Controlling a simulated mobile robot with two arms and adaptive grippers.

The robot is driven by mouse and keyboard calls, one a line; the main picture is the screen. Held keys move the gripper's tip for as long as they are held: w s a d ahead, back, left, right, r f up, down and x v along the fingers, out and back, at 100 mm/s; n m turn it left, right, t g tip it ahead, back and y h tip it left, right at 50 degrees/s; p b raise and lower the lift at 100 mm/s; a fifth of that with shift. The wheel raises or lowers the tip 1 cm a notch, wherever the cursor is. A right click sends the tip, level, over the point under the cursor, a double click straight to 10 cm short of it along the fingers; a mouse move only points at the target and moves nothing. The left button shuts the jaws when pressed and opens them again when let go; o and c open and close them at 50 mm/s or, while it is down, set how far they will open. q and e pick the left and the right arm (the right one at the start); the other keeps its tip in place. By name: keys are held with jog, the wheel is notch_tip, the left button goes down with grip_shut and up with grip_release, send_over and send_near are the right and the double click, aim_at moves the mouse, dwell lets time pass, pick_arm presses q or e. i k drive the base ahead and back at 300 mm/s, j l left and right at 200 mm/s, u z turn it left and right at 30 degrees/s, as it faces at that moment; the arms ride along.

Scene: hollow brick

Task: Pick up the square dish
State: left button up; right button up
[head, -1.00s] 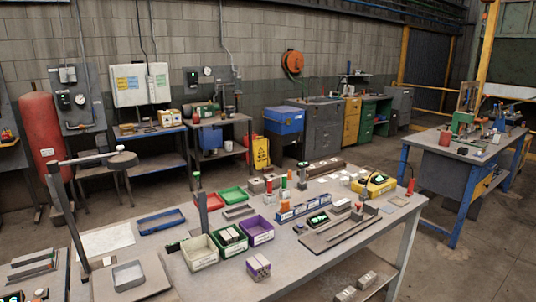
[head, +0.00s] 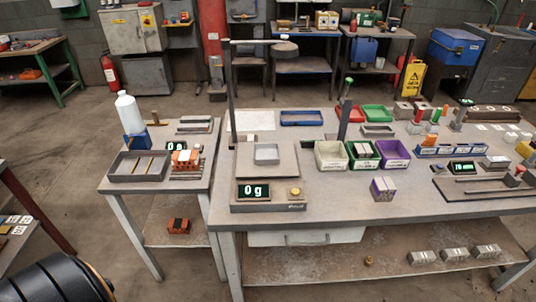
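A small grey square dish (head: 266,154) sits on the flat plate of a weighing scale (head: 266,206) at the left end of the long table. The scale's display reads 0 g. The dish looks empty and nothing covers it. Neither of my grippers shows in the head view. A dark rounded part at the bottom left corner may be part of my own arm.
A post with an arm (head: 231,90) stands behind the dish. Cream, green and purple bins (head: 331,155) stand to its right on the long table (head: 330,200).

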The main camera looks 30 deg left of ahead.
aim_at(264, 153)
jog(key=i+l+u, duration=0.7)
jog(key=k, duration=0.1)
